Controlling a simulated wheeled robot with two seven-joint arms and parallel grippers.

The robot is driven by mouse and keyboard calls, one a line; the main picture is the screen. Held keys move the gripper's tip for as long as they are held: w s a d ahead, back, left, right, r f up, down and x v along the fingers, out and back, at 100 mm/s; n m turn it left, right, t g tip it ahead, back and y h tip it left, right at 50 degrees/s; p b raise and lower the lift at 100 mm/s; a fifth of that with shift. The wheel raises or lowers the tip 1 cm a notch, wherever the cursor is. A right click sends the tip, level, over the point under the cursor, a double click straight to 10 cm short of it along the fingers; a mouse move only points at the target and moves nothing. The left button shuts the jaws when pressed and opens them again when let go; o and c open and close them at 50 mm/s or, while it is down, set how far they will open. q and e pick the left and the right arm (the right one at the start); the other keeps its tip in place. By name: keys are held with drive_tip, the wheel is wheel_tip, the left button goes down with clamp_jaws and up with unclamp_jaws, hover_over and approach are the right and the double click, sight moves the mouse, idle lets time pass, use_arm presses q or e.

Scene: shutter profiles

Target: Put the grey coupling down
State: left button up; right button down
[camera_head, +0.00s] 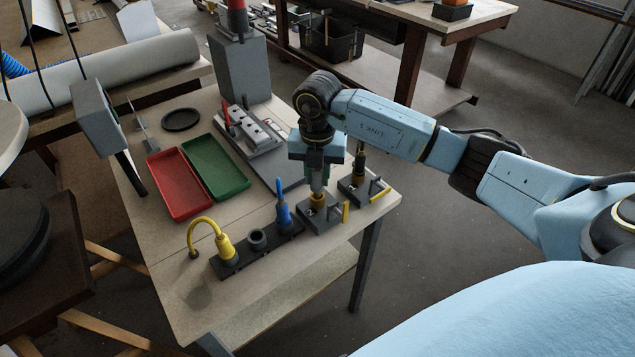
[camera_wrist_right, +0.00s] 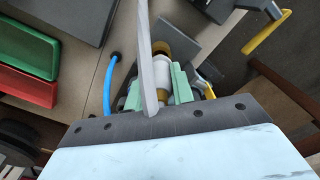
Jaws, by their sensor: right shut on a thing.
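My right gripper (camera_head: 317,179) points down over the nearer dark valve block (camera_head: 312,222). In the right wrist view its green fingers (camera_wrist_right: 157,88) are shut on the grey coupling (camera_wrist_right: 156,72), a pale grey body with a grey hose bending past it. The coupling (camera_head: 316,184) is upright in the head view. Its lower end meets a brass fitting (camera_head: 318,200) on the block; I cannot tell whether it is seated there. A dark rack (camera_head: 270,244) holds a yellow coupling (camera_head: 227,248) and a blue coupling (camera_head: 284,214), with an empty socket (camera_head: 257,238) between them. My left gripper is out of view.
A second valve block (camera_head: 352,196) with a yellow lever (camera_head: 380,195) stands close on the right, near the table edge. A red tray (camera_head: 178,184) and a green tray (camera_head: 215,166) lie left. A grey metal fixture (camera_head: 262,146) stands behind. The table front left is clear.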

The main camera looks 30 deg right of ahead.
drive_tip(key=shift+f, duration=1.25)
drive_tip(key=shift+f, duration=0.15)
drive_tip(key=c, duration=1.2)
unclamp_jaws()
drive_tip(key=shift+r, duration=0.4)
wheel_tip(320, 180, up, 12)
drive_tip(key=shift+f+p, duration=0.2)
drive_tip(key=shift+p, duration=0.1)
